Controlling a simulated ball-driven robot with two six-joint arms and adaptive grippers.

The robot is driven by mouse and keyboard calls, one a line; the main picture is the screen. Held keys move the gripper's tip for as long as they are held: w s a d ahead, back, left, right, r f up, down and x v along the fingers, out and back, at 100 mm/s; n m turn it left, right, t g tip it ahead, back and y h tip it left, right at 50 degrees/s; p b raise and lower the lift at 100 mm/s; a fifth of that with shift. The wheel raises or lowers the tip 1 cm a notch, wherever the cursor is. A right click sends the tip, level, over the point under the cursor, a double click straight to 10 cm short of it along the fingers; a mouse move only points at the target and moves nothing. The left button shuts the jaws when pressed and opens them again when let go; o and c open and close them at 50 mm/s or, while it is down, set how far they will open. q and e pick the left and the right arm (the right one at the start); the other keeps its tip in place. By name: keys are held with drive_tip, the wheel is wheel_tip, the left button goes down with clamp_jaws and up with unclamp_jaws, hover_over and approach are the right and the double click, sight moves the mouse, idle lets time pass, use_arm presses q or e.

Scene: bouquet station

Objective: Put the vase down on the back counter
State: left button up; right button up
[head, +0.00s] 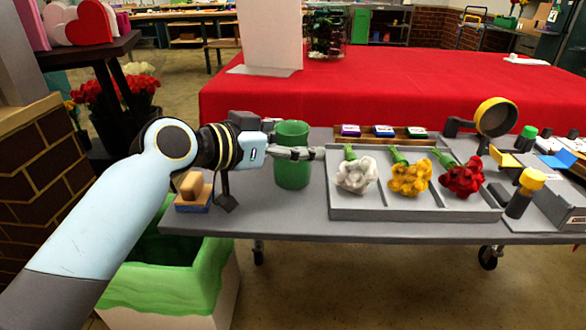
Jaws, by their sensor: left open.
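A green cylindrical vase (291,172) stands upright, apparently on the grey table (250,222), left of the flower tray. My left gripper (314,153) reaches in from the left, with its fingers crossing in front of the vase's upper part. It is open. I cannot tell whether a finger touches the vase or lies behind it. A long counter under a red cloth (400,90) runs behind the grey table. My right gripper is not in view.
A grey tray (420,213) holds white, yellow and red flower bunches. Behind it is a wooden rack (412,138) with small boxes.

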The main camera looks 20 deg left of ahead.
use_arm(q)
drive_tip(key=shift+w, duration=0.1)
clamp_jaws()
idle(0.6)
